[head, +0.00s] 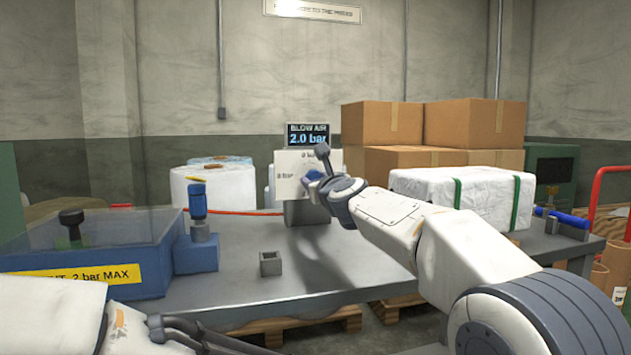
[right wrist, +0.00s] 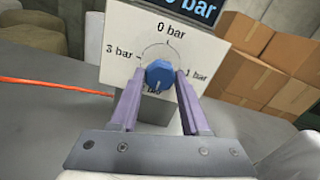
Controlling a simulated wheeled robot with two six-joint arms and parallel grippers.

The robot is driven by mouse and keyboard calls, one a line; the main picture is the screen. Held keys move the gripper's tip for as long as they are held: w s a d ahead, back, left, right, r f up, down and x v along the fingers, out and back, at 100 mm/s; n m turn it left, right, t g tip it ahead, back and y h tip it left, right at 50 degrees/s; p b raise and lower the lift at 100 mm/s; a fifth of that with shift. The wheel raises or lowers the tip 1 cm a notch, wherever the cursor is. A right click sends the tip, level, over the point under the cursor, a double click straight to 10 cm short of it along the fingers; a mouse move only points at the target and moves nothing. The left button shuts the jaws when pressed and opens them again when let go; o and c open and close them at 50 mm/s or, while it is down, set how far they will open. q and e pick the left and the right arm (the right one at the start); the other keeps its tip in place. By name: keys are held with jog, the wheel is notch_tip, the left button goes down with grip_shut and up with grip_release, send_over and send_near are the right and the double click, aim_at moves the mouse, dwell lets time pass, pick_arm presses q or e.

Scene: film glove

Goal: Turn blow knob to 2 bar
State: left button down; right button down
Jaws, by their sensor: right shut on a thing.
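The blue blow knob (right wrist: 159,74) sits on a white dial panel (right wrist: 125,45) marked 0 bar at the top, 1 bar right and 3 bar left. The bottom label is partly hidden by the knob and fingers. A pale mark on the knob points down. My right gripper (right wrist: 161,78) is shut on the knob, one purple finger on each side. In the head view the display (head: 307,134) above the panel reads BLOW AIR 2.0 bar. My left gripper (head: 215,338) is low at the front left, away from the panel; its jaws are not clear.
A blue bin (head: 130,255) labelled 2 bar MAX stands left on the grey table (head: 255,300). A small grey square holder (head: 270,263) is near the front middle. A white strapped package (head: 462,190) and cardboard boxes (head: 475,122) stand right and behind.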

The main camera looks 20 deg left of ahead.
jog(key=shift+f, duration=0.15)
jog(key=shift+c, duration=1.9)
grip_release()
jog(key=b+v, duration=0.5)
jog(key=v, duration=0.5)
jog(key=shift+s+d+b, duration=0.2)
jog(key=shift+b, duration=0.15)
